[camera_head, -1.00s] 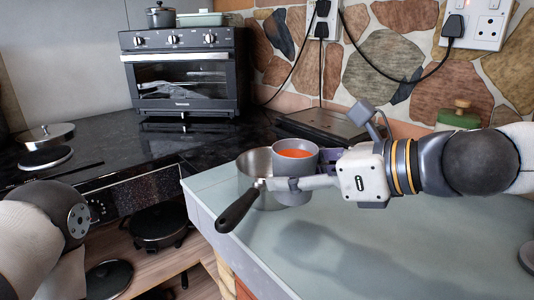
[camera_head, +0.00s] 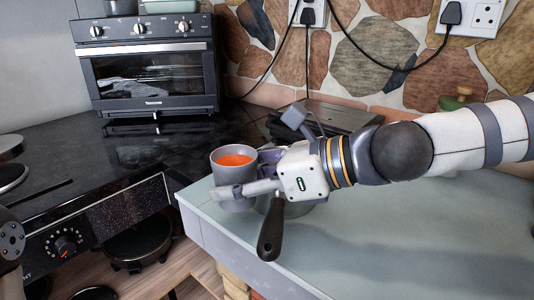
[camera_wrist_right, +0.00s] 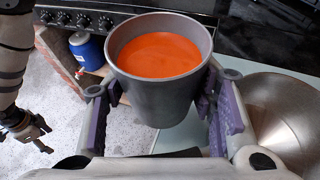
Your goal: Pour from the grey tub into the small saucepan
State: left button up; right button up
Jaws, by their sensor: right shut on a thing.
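The grey tub (camera_head: 233,176), holding orange liquid, is upright. My right gripper (camera_head: 250,184) is shut around its side. In the right wrist view the tub (camera_wrist_right: 160,95) sits between the purple finger pads (camera_wrist_right: 155,115). The small saucepan (camera_head: 292,210) stands on the pale worktop, largely hidden behind my right gripper in the head view. Its dark handle (camera_head: 270,232) points towards me. In the right wrist view the metal pan (camera_wrist_right: 285,112) lies to the right of the tub, partly cut off. My left gripper (camera_wrist_right: 38,136) hangs low and empty, fingers apart.
A toaster oven (camera_head: 148,65) stands on the black counter (camera_head: 60,140) at the back left. A dark flat appliance (camera_head: 325,117) lies by the stone wall. The pale worktop (camera_head: 400,230) is clear at right. An open shelf below holds dark pans (camera_head: 138,245).

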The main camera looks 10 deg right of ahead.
jog(key=shift+d+f, duration=0.1)
jog(key=shift+f, duration=0.65)
jog(key=shift+r, duration=0.1)
